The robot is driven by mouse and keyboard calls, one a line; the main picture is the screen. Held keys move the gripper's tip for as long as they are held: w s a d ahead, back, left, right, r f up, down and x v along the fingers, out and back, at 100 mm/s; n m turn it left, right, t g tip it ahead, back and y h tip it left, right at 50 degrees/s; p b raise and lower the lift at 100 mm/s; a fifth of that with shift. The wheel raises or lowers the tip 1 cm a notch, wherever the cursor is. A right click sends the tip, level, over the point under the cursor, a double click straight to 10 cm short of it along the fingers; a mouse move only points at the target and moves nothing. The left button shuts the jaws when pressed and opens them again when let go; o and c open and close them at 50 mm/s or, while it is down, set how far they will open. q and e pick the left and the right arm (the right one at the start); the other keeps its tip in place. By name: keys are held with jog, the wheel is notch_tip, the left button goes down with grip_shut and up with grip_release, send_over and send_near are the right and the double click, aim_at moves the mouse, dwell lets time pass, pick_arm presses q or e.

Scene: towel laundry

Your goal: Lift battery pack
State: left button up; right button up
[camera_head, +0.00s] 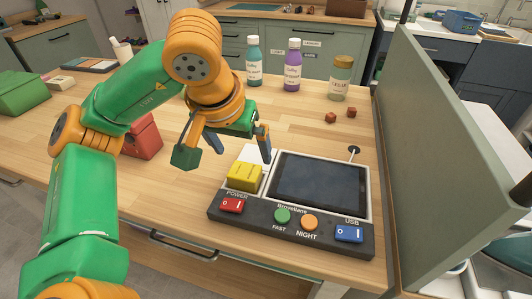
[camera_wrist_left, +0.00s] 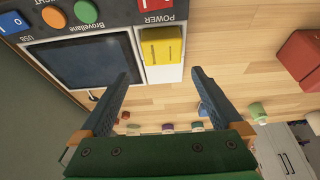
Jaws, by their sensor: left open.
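The yellow battery pack (camera_head: 244,177) sits in a white bay at the left end of a dark control device (camera_head: 290,239) on the wooden table. It also shows in the left wrist view (camera_wrist_left: 161,46), just beyond the fingertips. My left gripper (camera_head: 240,150) is open and empty, above and a little behind the pack. In the left wrist view its two fingers (camera_wrist_left: 161,73) are spread wider than the pack, with clear space between them. The pack stands apart from both fingers. My right gripper is in neither view.
The device has a dark screen (camera_head: 320,182), a red power switch (camera_head: 232,205), round buttons and a blue switch (camera_head: 348,233). A red box (camera_head: 143,137) stands left of the gripper. Bottles (camera_head: 291,66) stand at the back. A grey-green partition (camera_head: 445,140) borders the table's right side.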

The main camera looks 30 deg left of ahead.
aim_at(244, 171)
pick_arm(q)
jog(key=f, duration=0.4)
jog(key=shift+s+a+f, duration=0.2)
jog(key=shift+a, duration=0.15)
jog(key=shift+x, duration=1.15)
jog(key=shift+w, duration=0.35)
jog(key=shift+s, duration=0.15)
jog(key=c, duration=1.4)
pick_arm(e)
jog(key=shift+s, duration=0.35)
pick_arm(q)
jog(key=shift+r, duration=0.1)
jog(key=shift+c, duration=0.2)
